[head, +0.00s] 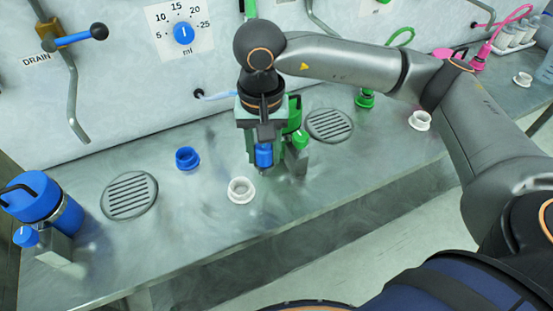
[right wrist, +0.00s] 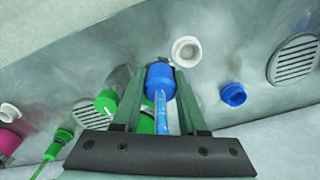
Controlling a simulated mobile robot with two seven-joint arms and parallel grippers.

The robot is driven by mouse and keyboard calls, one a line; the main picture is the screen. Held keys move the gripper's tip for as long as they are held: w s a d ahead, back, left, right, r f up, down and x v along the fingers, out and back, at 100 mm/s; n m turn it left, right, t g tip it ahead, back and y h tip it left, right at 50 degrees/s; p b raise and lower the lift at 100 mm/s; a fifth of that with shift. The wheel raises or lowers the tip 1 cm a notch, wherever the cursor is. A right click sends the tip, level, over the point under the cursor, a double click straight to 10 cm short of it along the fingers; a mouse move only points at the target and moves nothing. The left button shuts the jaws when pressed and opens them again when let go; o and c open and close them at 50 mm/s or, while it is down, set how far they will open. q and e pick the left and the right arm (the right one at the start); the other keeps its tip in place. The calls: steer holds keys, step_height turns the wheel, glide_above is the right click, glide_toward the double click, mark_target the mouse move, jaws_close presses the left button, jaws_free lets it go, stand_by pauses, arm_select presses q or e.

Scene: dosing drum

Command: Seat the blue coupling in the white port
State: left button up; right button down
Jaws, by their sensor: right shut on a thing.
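My right gripper (head: 265,160) is shut on the blue coupling (head: 264,155), above the steel counter. The coupling also shows between the fingers in the right wrist view (right wrist: 160,80), with a blue hose running back from it. The nearest white port (head: 241,189) is an open ring on the counter, left of and nearer than the gripper in the head view. It shows beyond the fingertips in the right wrist view (right wrist: 186,51). The coupling is apart from this port. My left gripper is not in view.
A blue port (head: 187,158) and a round drain grille (head: 129,195) lie to the left. A green container (head: 293,115) stands just behind the gripper, close to it. A blue container (head: 48,205) stands at far left. Another white port (head: 420,120) is at the right.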

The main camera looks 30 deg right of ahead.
steer(key=shift+w+a+r+m+b, duration=0.7)
steer(key=shift+w+a+r+m, duration=0.25)
steer(key=shift+a+m, duration=2.05)
steer(key=shift+m, duration=0.4)
steer(key=f, duration=0.1)
steer(key=f+b, duration=0.1)
steer(key=f, duration=0.1)
steer(key=d+f+b, duration=0.1)
steer(key=f, duration=0.1)
steer(key=shift+a+f+b, duration=0.1)
steer(key=shift+b, duration=0.45)
steer(key=shift+f+b, duration=0.25)
steer(key=shift+b, duration=0.2)
steer(key=shift+f, duration=0.15)
steer(key=shift+f+b, duration=0.45)
steer(key=shift+b, duration=0.25)
